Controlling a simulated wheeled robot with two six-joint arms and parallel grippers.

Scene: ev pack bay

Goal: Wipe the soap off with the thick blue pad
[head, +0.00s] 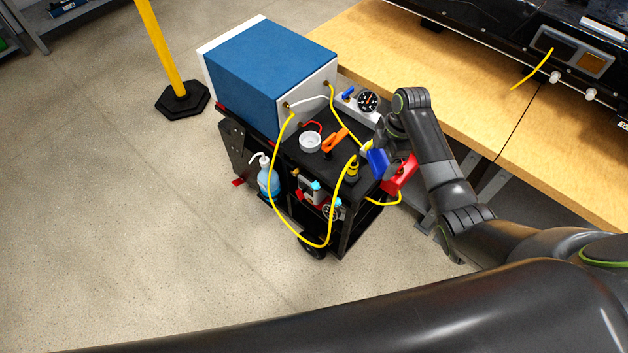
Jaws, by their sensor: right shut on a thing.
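My right gripper (372,147) reaches in from the right over the cart's black top. It is shut on the blue pad (377,164), which hangs below the fingers near the cart's right edge. A grey fitting block with a round dial gauge (368,101) and a blue lever sits just behind the gripper. I cannot make out any soap; it may be too small to see or hidden by the gripper. My left gripper is not in view.
The black cart (290,157) carries a blue box (270,72), a white cup (310,142), an orange clamp (334,140) and looping yellow hoses (271,190). A blue bottle (266,180) hangs at its side. A red item (402,174) is beside the pad. A wooden bench (445,75) stands behind.

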